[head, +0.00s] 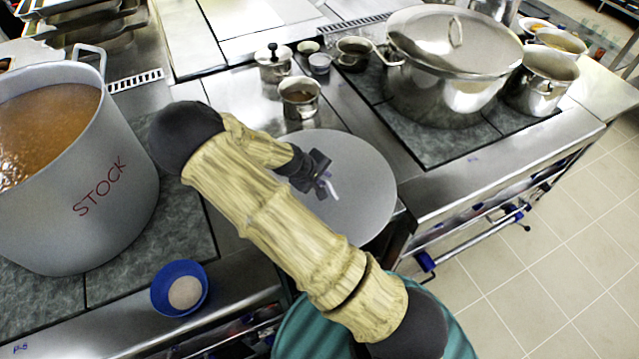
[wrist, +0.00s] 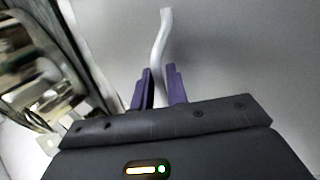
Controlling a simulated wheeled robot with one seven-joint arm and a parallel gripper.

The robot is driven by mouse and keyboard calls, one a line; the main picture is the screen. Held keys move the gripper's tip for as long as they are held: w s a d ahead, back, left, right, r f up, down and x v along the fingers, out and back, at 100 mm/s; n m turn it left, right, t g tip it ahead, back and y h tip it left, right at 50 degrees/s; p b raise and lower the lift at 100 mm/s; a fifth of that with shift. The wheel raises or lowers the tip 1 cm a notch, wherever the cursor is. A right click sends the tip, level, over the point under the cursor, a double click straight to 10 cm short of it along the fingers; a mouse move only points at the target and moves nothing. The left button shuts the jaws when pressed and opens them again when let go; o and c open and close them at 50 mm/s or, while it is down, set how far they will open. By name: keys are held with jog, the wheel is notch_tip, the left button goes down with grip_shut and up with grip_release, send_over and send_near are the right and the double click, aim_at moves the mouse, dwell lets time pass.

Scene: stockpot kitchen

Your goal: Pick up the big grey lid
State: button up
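The big grey lid (head: 362,180) is a wide, flat disc in the middle of the head view, over the counter's front part. Its pale, bent handle (wrist: 160,40) runs up from between my fingers in the wrist view. My gripper (head: 323,185) is at the lid's handle, with its two purple fingers (wrist: 160,88) close together on either side of it. The fingers look shut on the handle. The lid's plain surface (wrist: 240,60) fills the right of the wrist view. My arm hides the lid's lower left part. Whether the lid touches the counter is hard to tell.
A large stockpot (head: 100,200) marked STOCK stands at left, near a blue bowl (head: 165,290). A lidded steel pot (head: 440,95) and a smaller pot (head: 540,82) stand at right. Small pans (head: 299,108) sit behind the lid. Open tiled floor (head: 540,260) lies at right.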

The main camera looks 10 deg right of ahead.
jog(key=shift+c, duration=0.4)
grip_shut()
jog(key=shift+r, duration=0.1)
notch_tip(320, 180, up, 10)
jog(key=shift+b, duration=0.5)
